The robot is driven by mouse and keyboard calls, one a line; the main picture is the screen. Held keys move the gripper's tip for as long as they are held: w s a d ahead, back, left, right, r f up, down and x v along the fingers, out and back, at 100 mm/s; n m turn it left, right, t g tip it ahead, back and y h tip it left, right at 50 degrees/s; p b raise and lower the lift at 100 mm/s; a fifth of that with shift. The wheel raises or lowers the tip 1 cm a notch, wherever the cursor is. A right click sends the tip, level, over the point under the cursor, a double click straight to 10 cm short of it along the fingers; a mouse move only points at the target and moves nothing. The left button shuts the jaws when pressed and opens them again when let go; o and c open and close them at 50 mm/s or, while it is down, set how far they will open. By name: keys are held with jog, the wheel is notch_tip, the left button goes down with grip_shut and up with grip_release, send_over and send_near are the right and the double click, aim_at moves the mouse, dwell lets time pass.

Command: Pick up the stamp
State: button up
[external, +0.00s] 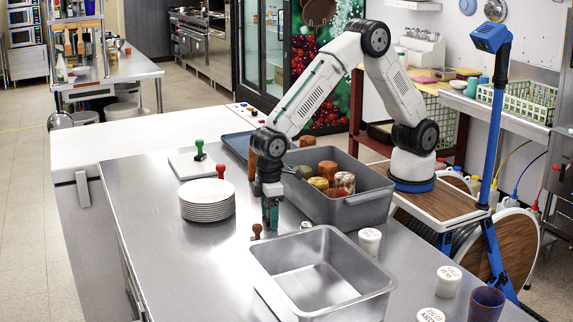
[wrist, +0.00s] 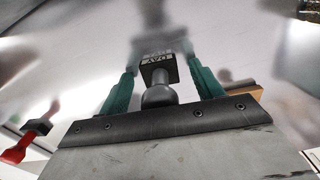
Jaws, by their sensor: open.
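A stamp (wrist: 158,95) with a grey rounded handle and a black lettered block shows between my fingers in the wrist view. My gripper (wrist: 160,84) is open, with a teal finger on each side of the stamp and a visible gap to each. In the external view my gripper (external: 270,222) points down over the steel counter, between the plate stack and the steel pan. The stamp between the fingers cannot be made out there. A small brown-handled stamp-like thing (external: 256,231) stands just left of the fingertips; I cannot tell whether it is the same one.
A red-handled stamp (wrist: 20,148) lies to one side in the wrist view. White plates (external: 207,203), a board (external: 188,165) with a green-handled stamp (external: 200,149), a steel pan (external: 268,256) and a grey bin (external: 370,208) surround my gripper. The counter's front left is clear.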

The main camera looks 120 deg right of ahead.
jog(key=c, duration=1.1)
jog(key=shift+o, duration=0.2)
